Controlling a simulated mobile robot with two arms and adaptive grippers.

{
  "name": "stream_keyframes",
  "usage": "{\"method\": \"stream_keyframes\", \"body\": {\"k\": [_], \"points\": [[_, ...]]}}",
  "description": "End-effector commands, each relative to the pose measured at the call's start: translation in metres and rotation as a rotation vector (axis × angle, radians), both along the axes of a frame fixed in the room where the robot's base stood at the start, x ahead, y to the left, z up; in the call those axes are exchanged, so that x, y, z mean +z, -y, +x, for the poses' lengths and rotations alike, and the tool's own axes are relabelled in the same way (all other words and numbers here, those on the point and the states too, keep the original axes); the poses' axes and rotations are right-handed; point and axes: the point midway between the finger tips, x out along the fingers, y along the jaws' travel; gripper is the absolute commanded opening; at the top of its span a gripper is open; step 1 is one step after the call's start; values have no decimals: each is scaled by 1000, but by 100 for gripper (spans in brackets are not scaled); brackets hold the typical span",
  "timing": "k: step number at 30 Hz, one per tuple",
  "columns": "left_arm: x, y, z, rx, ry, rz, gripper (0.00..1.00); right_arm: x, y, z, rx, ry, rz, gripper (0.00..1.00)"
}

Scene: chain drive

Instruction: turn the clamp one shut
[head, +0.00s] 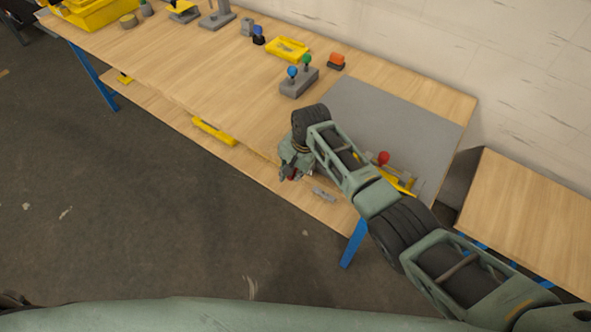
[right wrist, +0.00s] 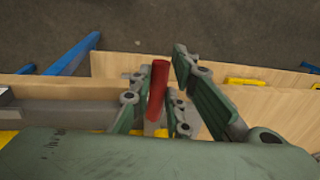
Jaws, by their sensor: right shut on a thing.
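My right gripper (head: 291,173) is at the front edge of the workbench, on the left of the grey mat. In the right wrist view its fingers (right wrist: 155,103) are shut on a red handle (right wrist: 158,85), which stands up between them, slightly tilted. I take this handle to be part of clamp one. The clamp's body is mostly hidden by my wrist and fingers. In the head view only a small dark red bit shows at the fingers. My left gripper is not in view.
A yellow fixture (head: 402,183) with a red knob (head: 384,157) stands on the grey mat (head: 420,118), partly behind my arm. A grey block with blue and green knobs (head: 299,82), a yellow tray (head: 287,48) and an orange-topped block (head: 337,61) stand farther back. The bench's left-middle is clear.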

Motion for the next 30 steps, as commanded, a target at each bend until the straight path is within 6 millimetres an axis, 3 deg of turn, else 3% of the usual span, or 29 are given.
{"method": "stream_keyframes", "body": {"k": [7,20,21,26,30], "points": [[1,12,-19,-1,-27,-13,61,1,-2,4,-51,3,-1,0],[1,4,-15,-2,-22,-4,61,1,-2,5,-59,6,0,0],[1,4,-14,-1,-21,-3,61,1,-2,5,-59,6,0,20],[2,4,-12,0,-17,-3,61,1,-2,4,-56,5,0,34],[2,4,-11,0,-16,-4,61,0,-3,3,-55,3,-1,36]]}}
